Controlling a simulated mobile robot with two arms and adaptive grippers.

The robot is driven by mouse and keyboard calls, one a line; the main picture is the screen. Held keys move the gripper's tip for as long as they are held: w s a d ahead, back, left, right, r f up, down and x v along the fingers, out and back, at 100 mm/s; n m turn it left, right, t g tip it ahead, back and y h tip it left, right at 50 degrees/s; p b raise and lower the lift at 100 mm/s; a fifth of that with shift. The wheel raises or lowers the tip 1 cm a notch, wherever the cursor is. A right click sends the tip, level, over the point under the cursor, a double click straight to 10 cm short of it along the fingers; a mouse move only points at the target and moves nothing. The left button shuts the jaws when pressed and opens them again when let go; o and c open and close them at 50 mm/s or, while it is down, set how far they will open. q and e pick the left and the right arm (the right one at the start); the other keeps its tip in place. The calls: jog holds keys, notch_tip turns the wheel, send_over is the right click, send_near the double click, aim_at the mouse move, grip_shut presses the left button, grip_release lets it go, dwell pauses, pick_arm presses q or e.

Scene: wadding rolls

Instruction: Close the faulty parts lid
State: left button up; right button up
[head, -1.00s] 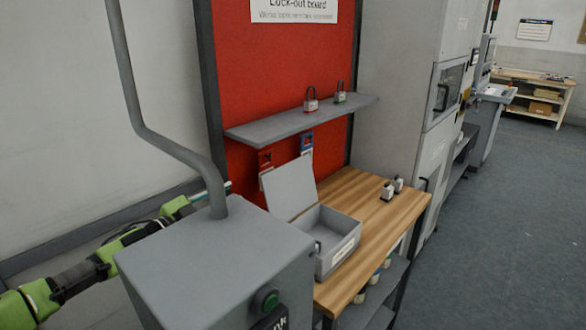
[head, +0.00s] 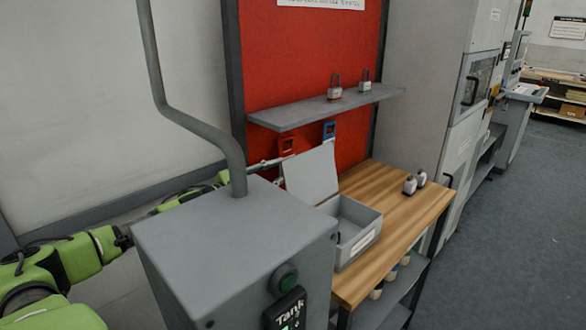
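The faulty parts box is a grey open bin (head: 360,241) with a pale label on its front, standing on the wooden bench. Its grey lid (head: 311,174) stands open, raised and leaning back at the bin's left side. My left arm reaches in behind the grey Tank cabinet. My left gripper (head: 272,166) is at the back left edge of the lid, partly hidden by the cabinet and the lid. I cannot tell whether it touches the lid or how its fingers are set. My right gripper is out of view.
The Tank cabinet (head: 235,240) with its bent pipe (head: 190,125) stands in front of my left arm. A shelf (head: 325,107) with two padlocks is above the bin.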

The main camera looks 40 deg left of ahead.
aim_at(308, 177)
pick_arm(q)
jog(key=shift+w+d+r, duration=0.15)
jog(key=shift+w, duration=1.85)
jog(key=shift+w+d+p, duration=0.15)
jog(key=shift+w+p, duration=0.25)
jog(key=shift+w, duration=0.5)
grip_shut()
